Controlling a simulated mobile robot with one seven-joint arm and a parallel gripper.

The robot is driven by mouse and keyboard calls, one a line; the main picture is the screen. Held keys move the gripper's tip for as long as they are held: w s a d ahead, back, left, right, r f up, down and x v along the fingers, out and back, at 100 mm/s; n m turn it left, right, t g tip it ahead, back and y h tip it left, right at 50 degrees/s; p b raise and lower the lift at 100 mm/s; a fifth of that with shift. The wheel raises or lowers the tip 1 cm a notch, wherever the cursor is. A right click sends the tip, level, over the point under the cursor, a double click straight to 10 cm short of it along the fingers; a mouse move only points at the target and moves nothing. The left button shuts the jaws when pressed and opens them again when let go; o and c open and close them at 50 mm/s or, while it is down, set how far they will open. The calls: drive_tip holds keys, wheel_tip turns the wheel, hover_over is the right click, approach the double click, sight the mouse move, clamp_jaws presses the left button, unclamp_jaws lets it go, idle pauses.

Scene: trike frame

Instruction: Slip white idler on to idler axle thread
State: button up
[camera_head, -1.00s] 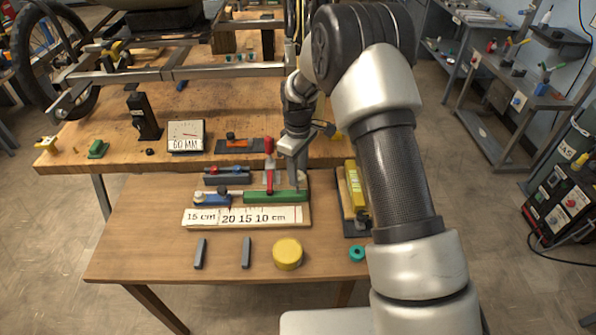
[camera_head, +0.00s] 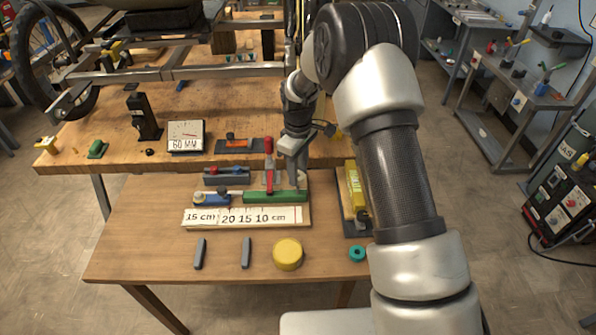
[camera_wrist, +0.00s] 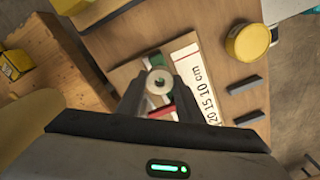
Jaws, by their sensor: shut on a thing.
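The white idler (camera_wrist: 160,81), a small pale disc with a dark centre hole, sits between the fingertips of my gripper (camera_wrist: 160,87) in the wrist view. My gripper is shut on it. In the head view my gripper (camera_head: 294,181) points down at the right end of the green bar (camera_head: 275,197) on the front fixture. The idler is too small and too covered by the fingers to make out there. I cannot clearly identify the idler axle thread in either view. Whether the idler touches anything beneath it cannot be told.
A red upright clamp handle (camera_head: 269,165) stands just left of my gripper. A ruler strip (camera_head: 243,217) lies in front. A yellow block (camera_head: 355,188) stands to the right. A yellow round tin (camera_head: 287,253), grey bars and a teal ring (camera_head: 357,253) lie near the table's front.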

drive_tip(key=shift+f+b, duration=1.8)
drive_tip(key=shift+f, duration=1)
drive_tip(key=o, duration=1.1)
wheel_tip(320, 180, up, 12)
drive_tip(key=p, duration=0.1)
drive_tip(key=shift+s, duration=0.1)
